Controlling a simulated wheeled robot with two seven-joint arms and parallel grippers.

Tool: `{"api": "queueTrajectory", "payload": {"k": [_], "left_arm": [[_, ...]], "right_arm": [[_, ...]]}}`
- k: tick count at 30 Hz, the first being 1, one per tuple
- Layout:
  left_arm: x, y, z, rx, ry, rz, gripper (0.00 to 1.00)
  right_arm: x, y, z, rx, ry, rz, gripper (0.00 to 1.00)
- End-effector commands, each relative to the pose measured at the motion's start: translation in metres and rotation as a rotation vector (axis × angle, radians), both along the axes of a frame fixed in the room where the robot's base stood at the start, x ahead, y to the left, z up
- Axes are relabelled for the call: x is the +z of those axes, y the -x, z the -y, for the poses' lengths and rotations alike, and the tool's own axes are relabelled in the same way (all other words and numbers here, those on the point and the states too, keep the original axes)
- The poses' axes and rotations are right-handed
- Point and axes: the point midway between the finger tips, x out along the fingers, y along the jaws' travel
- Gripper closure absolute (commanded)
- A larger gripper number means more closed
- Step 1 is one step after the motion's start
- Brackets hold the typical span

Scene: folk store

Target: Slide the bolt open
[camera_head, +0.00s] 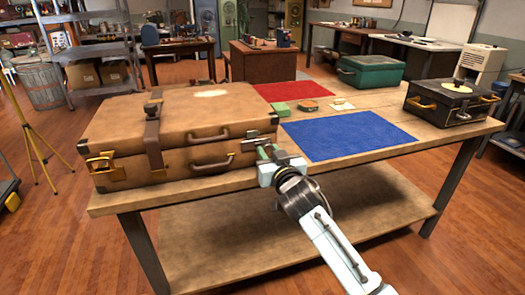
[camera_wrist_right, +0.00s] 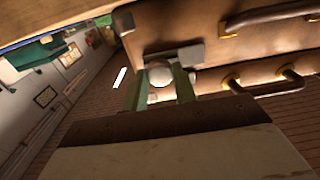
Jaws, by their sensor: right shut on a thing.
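A large brown suitcase (camera_head: 185,125) lies on the wooden table in the head view, with a dark strap, brass corner latch and handles on its front. A metal bolt (camera_head: 252,144) sits at the suitcase's front right corner. In the right wrist view the bolt's round pale knob (camera_wrist_right: 159,73) sits between my right gripper's green fingers (camera_wrist_right: 160,88), beside a grey metal bracket. My right gripper (camera_head: 266,152) is shut on the knob at that corner. The fingers hide part of the bolt, and I cannot tell how far it is slid. My left gripper is not in view.
The table (camera_head: 400,165) also bears a blue mat (camera_head: 350,135), a red mat (camera_head: 295,91), a green case (camera_head: 370,72) and a black case (camera_head: 450,104). Small items lie between the mats. The suitcase handles (camera_wrist_right: 270,15) are close to my right gripper.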

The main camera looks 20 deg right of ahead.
Motion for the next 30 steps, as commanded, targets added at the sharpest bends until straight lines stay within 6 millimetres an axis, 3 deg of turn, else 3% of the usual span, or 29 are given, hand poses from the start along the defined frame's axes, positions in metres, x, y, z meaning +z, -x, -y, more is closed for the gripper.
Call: {"api": "queueTrajectory", "payload": {"k": [10, 11, 16, 25, 28, 30], "left_arm": [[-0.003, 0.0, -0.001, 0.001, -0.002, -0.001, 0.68], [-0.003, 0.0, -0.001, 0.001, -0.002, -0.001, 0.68], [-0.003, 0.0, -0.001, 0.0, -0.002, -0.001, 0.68], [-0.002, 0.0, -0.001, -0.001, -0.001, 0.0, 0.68], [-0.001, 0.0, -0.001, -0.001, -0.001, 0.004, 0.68], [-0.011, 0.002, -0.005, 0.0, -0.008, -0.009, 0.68]], "right_arm": [[0.0, 0.0, 0.006, -0.007, 0.002, 0.001, 1.0], [0.0, 0.0, 0.006, -0.007, 0.002, 0.001, 0.7], [0.0, 0.0, 0.005, -0.006, 0.001, 0.001, 0.49], [0.0, 0.002, 0.004, -0.003, 0.0, 0.0, 0.49], [-0.001, 0.008, 0.003, -0.003, 0.0, -0.002, 0.49], [0.0, 0.017, 0.003, -0.003, 0.0, -0.002, 0.49]]}}
